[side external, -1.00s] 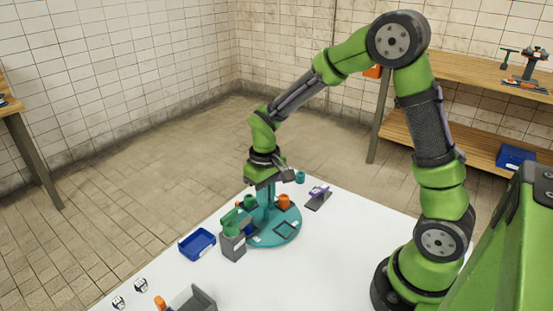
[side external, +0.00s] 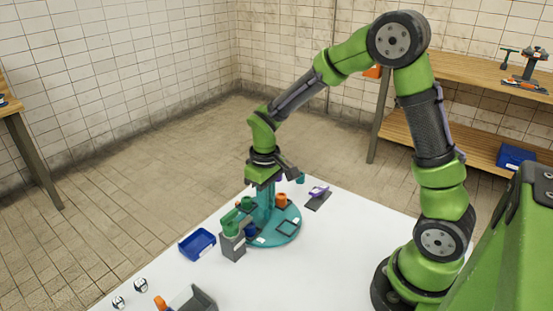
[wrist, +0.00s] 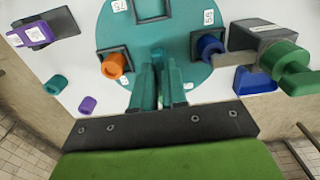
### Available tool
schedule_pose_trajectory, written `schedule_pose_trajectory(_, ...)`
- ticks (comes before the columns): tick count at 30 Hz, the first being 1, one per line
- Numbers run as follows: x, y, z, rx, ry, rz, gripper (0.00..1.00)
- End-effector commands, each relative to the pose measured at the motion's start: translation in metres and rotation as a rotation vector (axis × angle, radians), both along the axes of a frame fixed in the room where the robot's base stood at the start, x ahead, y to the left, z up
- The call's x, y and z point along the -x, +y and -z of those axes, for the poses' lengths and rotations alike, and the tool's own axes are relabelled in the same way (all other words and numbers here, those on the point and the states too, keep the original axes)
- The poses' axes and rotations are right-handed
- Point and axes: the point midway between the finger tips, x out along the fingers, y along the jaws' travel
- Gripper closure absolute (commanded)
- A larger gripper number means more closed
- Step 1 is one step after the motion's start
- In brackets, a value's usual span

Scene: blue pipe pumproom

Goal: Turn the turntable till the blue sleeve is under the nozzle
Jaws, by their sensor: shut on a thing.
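The teal turntable (side external: 290,226) lies on the white table and shows in the wrist view (wrist: 180,25). The green nozzle (side external: 231,222) sits on a grey post (side external: 233,246) at the turntable's edge. The blue sleeve is right beside the post and nozzle; I cannot tell whether it is exactly under the nozzle. My gripper (wrist: 158,75) points down over the turntable, shut on a teal upright part of it, mostly hidden between the fingers.
A blue tray (side external: 197,244) stands left of the post. A purple object on a dark plate (side external: 318,195) lies behind the turntable. Loose teal (wrist: 56,82) and purple (wrist: 88,104) sleeves stand on the table. A grey bin (side external: 192,300) is at the front.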

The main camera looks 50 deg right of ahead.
Motion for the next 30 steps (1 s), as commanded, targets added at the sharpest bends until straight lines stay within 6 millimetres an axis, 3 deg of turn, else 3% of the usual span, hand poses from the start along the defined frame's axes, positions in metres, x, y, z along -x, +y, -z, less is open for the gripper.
schedule_pose_trajectory(1,-0.001,0.000,-0.002,0.001,-0.005,0.002,0.86)
schedule_pose_trajectory(6,-0.001,0.000,-0.001,0.000,-0.003,0.001,0.62)
schedule_pose_trajectory(17,-0.001,0.000,-0.006,0.001,-0.004,0.000,0.62)
schedule_pose_trajectory(23,-0.002,0.000,-0.040,0.000,-0.009,0.001,0.62)
schedule_pose_trajectory(30,-0.002,0.000,-0.100,0.000,-0.009,0.001,0.62)
